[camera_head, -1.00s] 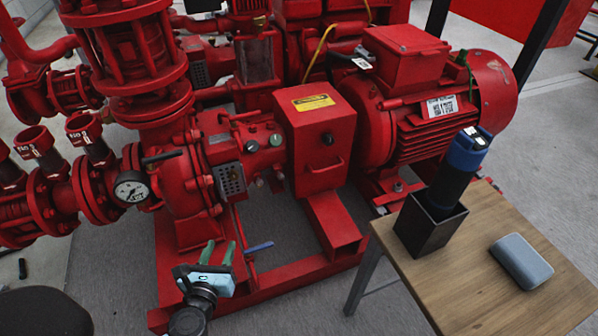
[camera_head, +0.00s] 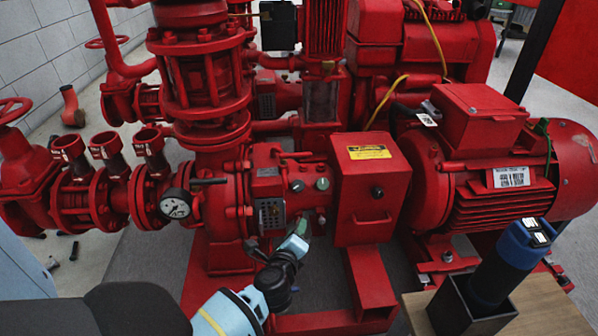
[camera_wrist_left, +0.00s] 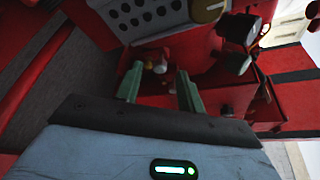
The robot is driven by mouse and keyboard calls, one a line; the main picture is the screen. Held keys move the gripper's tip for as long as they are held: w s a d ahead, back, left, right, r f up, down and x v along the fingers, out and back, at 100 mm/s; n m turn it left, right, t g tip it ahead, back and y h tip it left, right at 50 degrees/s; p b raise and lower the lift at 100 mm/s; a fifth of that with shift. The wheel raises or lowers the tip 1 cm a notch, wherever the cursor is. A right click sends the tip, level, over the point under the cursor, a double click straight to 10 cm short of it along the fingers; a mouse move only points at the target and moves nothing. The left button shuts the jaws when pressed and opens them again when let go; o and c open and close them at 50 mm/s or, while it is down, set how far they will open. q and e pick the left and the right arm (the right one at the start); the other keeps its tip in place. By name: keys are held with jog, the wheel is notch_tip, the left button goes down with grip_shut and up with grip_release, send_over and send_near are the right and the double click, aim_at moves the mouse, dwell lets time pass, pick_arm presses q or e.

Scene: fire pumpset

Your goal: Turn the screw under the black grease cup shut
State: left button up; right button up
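The black grease cup (camera_head: 297,186) is a small dark knob on the red pump housing, left of a green knob (camera_head: 322,184). The screw under it is not clear in the head view. My left gripper (camera_head: 303,230) is just below these knobs, beside the perforated plate. In the left wrist view its two green fingers (camera_wrist_left: 158,82) are apart. Small yellow and whitish tips (camera_wrist_left: 153,66) show beyond and between them, and I cannot tell whether either is the screw. Dark round knobs (camera_wrist_left: 243,28) show to the right. My right gripper is not in view.
The grey perforated plate (camera_head: 270,213) is close to the left gripper. A pressure gauge (camera_head: 176,204) is further left. A red box (camera_head: 368,185) with a yellow label stands to the right. A wooden table (camera_head: 545,310) with a black holder is at the lower right.

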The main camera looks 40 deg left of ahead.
pick_arm(q)
jog(key=shift+b+x, duration=0.35)
jog(key=shift+x, duration=1.05)
jog(key=shift+c, duration=0.3)
grip_shut()
